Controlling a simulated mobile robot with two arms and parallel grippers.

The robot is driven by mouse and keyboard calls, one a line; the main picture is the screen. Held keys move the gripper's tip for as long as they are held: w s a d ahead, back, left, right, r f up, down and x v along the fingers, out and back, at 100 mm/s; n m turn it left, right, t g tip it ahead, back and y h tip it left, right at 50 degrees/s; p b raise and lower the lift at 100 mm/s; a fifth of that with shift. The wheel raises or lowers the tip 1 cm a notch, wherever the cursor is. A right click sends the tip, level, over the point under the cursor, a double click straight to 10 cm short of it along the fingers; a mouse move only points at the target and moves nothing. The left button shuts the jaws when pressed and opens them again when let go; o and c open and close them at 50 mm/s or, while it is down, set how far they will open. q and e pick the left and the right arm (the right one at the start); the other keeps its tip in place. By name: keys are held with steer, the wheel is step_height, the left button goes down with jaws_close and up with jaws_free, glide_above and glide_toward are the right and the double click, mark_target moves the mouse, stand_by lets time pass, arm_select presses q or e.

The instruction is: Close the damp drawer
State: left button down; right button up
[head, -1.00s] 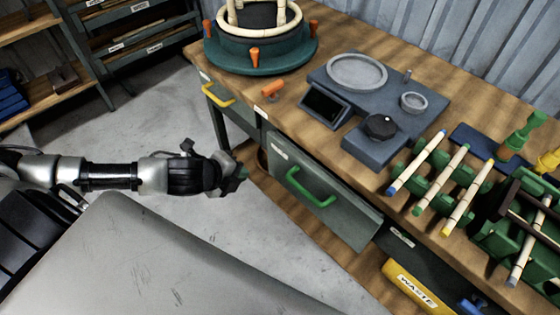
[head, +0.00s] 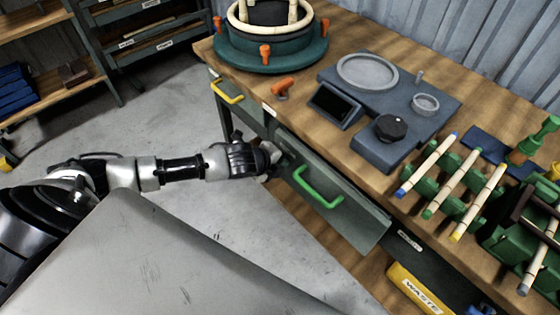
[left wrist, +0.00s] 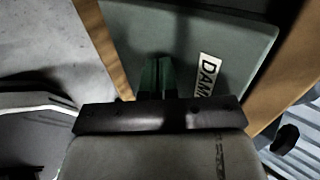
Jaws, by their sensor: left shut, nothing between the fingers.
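The damp drawer has a grey-green front (head: 345,217) with a green bar handle (head: 318,190), below the workbench top in the head view. Its front seems to stand slightly out from the bench; how far is hard to tell. In the left wrist view its front panel (left wrist: 235,38) fills the upper middle, and a white label reading "DAM…" (left wrist: 208,75) is partly covered. My left gripper (head: 282,163) is shut and empty at the left end of the drawer front, left of the handle. Its fingertips (left wrist: 157,66) are against or very close to the panel; contact is unclear. My right gripper is out of view.
The wooden bench top (head: 310,100) carries a grey scale unit (head: 375,130), a round green bending form (head: 270,58) and rattan sticks on green holders. A yellow-handled drawer (head: 228,92) is at the left. A yellow waste bin (head: 415,290) is at lower right.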

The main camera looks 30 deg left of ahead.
mark_target(292, 154)
arm_select(q)
steer(key=w, duration=0.2)
steer(key=w+d, duration=0.1)
steer(key=w, duration=0.1)
steer(key=shift+d, duration=0.2)
steer(key=shift+r, duration=0.2)
